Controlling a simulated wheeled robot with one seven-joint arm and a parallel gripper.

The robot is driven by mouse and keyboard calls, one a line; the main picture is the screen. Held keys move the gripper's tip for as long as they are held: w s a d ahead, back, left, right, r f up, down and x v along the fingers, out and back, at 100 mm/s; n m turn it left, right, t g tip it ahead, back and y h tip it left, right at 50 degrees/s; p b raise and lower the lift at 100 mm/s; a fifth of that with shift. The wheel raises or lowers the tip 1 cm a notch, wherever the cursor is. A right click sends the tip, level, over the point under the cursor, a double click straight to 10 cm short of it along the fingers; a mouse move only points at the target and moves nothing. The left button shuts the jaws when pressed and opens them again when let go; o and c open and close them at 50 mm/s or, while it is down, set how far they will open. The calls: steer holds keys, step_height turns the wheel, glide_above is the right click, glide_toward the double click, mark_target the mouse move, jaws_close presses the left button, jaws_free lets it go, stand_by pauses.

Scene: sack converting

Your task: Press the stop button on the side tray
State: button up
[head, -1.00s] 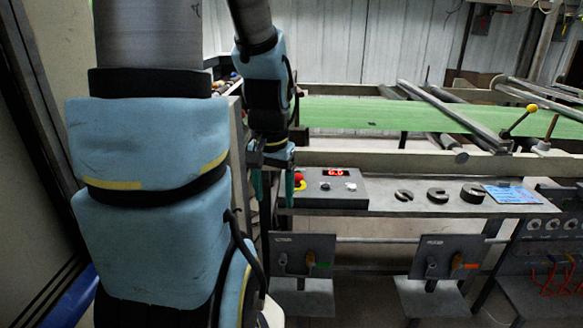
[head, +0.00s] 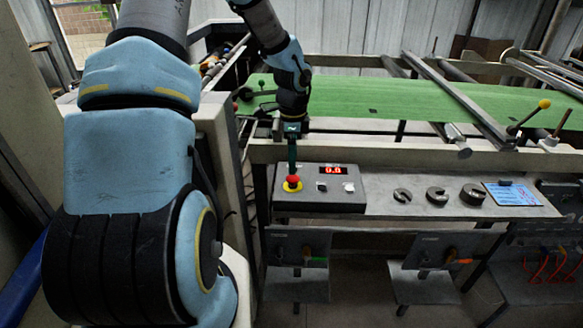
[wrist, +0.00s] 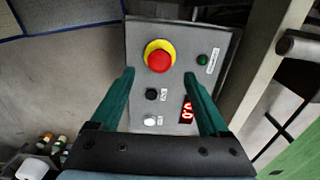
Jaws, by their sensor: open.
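The stop button is a red mushroom head (head: 292,181) on a yellow ring, at the left end of the grey control box on the side tray (head: 400,206). In the wrist view the red button (wrist: 159,61) lies ahead of and between my two green fingers. My gripper (head: 292,168) points down just above the button in the head view. In the wrist view the gripper (wrist: 160,75) is open with nothing between its fingers. I cannot tell whether a fingertip touches the button.
The control box (head: 345,200) also has a red display reading 0.0, a black button (wrist: 152,95), a white button (wrist: 150,120) and a green light (wrist: 202,60). Slotted dark weights (head: 437,195) and a blue sheet (head: 513,194) lie to the right. A green web (head: 400,98) runs behind.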

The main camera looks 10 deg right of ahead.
mark_target(293, 180)
steer(key=shift+f+p, duration=0.35)
steer(key=shift+f, duration=2.1)
jaws_close()
